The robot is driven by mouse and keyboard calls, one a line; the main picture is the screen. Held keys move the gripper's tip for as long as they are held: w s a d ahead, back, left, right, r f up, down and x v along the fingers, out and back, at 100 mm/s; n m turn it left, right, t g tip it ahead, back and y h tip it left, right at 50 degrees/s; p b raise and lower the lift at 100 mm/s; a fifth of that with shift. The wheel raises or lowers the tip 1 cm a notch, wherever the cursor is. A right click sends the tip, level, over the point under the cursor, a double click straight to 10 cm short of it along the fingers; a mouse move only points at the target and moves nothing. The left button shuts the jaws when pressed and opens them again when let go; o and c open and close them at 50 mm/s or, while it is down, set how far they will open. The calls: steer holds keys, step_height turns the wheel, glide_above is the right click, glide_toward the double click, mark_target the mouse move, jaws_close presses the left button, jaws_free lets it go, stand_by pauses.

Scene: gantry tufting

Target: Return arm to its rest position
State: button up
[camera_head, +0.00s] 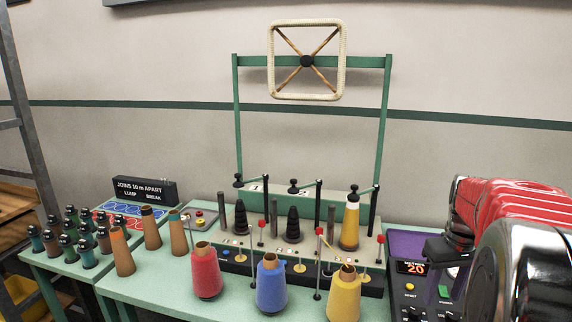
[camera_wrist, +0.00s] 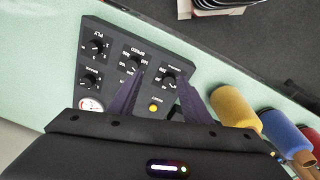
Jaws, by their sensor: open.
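My arm (camera_head: 515,215), red and chrome, fills the right side of the head view, over the purple control panel (camera_head: 402,243) with its "20" display. My gripper (camera_wrist: 163,78) shows in the wrist view with its two dark fingers apart and nothing between them. The fingers point over a dark control box (camera_wrist: 113,62) with knobs marked PLY and SPEED, a gauge and a yellow button. I cannot tell the height of the fingertips above the box. The far side of the purple panel is hidden behind my arm in the head view.
Red (camera_head: 206,272), blue (camera_head: 271,285) and yellow (camera_head: 344,295) yarn cones stand along the front of the green table. Behind them is the winding machine (camera_head: 274,262), with a yellow cone (camera_head: 350,230) on it and a tall green frame (camera_head: 237,130). Bare cones and several small dark-topped bobbins stand left.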

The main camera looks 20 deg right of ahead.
steer(key=s+a+r+n+t, duration=0.1)
steer(key=s+a+t, duration=0.1)
steer(key=a, duration=1.5)
steer(key=s+a+r+n+t, duration=0.1)
steer(key=s+a, duration=0.4)
steer(key=a, duration=1.2)
steer(key=shift+a+n+t+y, duration=0.3)
steer(key=shift+n+t+y, duration=0.1)
steer(key=shift+t, duration=0.5)
steer(key=shift+c, duration=0.4)
steer(key=shift+c, duration=1.2)
